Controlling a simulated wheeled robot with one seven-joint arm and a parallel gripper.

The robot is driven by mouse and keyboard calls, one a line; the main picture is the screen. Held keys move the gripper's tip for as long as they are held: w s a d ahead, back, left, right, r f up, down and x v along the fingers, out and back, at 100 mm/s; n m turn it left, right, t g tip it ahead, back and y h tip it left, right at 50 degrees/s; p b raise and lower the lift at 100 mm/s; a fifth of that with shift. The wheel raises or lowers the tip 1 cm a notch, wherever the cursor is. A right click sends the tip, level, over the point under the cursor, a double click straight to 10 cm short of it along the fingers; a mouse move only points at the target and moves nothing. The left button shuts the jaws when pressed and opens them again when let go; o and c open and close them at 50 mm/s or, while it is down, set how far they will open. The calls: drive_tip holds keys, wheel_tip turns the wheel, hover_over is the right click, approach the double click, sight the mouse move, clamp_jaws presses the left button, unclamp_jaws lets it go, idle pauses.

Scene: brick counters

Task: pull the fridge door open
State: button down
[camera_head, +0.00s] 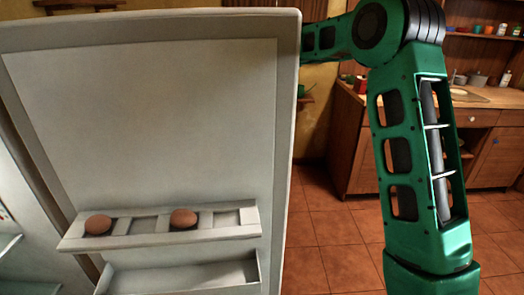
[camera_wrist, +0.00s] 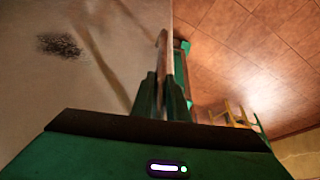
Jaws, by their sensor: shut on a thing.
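The fridge door (camera_head: 150,100) stands swung open in the head view, its pale inner side facing me and filling the left half. It has an egg rack (camera_head: 150,238) with two brown eggs and a bin below. My green arm reaches behind the door's right edge, so the door hides my gripper in that view. In the wrist view my gripper (camera_wrist: 163,88) is shut on the upright fridge handle (camera_wrist: 163,50). The door's outer face (camera_wrist: 80,85) lies to the left there, with a dark smudge.
Part of the fridge interior with a shelf (camera_head: 12,243) shows at the lower left. Tiled floor (camera_head: 335,235) is open right of the door. A wooden counter (camera_head: 350,140) with a sink and small items stands at the back right. A yellow object (camera_wrist: 238,115) is on the floor side in the wrist view.

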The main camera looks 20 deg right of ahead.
drive_tip(key=shift+a, duration=0.2)
drive_tip(key=c, duration=1.7)
unclamp_jaws()
drive_tip(key=shift+c, duration=0.2)
drive_tip(key=shift+d, duration=0.1)
drive_tip(key=v, duration=1)
drive_tip(key=shift+w+r, duration=0.2)
drive_tip(key=shift+r, duration=0.1)
